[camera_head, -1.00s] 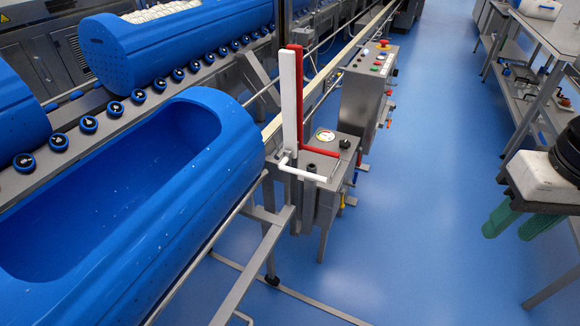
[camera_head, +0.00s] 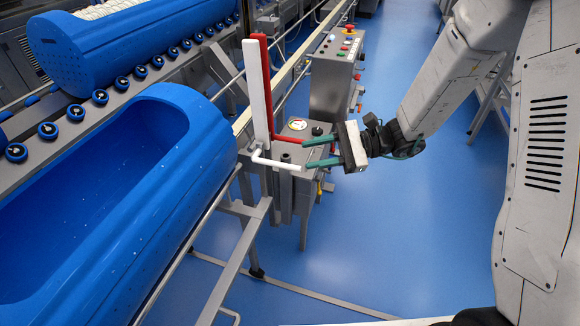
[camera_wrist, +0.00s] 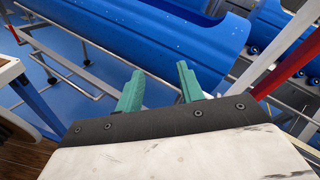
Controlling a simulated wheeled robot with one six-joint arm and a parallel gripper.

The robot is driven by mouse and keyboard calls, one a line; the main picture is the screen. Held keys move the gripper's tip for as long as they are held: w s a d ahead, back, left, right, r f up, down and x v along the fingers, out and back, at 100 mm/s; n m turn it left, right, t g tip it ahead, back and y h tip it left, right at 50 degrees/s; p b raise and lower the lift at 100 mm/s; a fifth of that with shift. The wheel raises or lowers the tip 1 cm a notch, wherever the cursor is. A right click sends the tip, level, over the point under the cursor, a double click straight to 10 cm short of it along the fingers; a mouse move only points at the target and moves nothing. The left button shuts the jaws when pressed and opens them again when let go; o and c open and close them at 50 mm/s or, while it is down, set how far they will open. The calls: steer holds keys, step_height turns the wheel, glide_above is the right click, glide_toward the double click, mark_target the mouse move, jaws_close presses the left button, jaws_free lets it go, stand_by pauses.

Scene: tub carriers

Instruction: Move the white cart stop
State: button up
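The white cart stop (camera_head: 257,92) stands upright as a flat bar beside the rail, with a white handle (camera_head: 276,164) reaching right from its foot. A red stop (camera_head: 263,62) stands just behind it, with its own red handle (camera_head: 290,136). My gripper (camera_head: 307,155) is open and empty, its green fingers pointing left. In the head view the lower fingertip lies close to the white handle's end and the upper one close to the red handle; contact cannot be told. The wrist view shows the fingers (camera_wrist: 159,78) spread apart, with nothing between them.
An open blue tub (camera_head: 205,148) lies left of the stops. Another blue tub (camera_head: 130,52) rests on a roller line behind it. A grey control box (camera_head: 330,92) with buttons stands behind the stops. The blue floor (camera_head: 400,240) to the right is clear.

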mark_target(289, 165)
steer(key=w+d+f+m+t, duration=0.1)
steer(key=w+f+m+t, duration=0.3)
steer(key=f, duration=0.3)
steer(key=w+f+m+t, duration=0.3)
steer(key=w+f+m, duration=0.1)
steer(key=f, duration=0.3)
steer(key=shift+t+y, duration=0.3)
steer(key=shift+y, duration=0.1)
steer(key=x, duration=0.7)
steer(key=shift+a+f, duration=0.15)
steer(key=shift+a, duration=0.1)
steer(key=shift+c, duration=0.4)
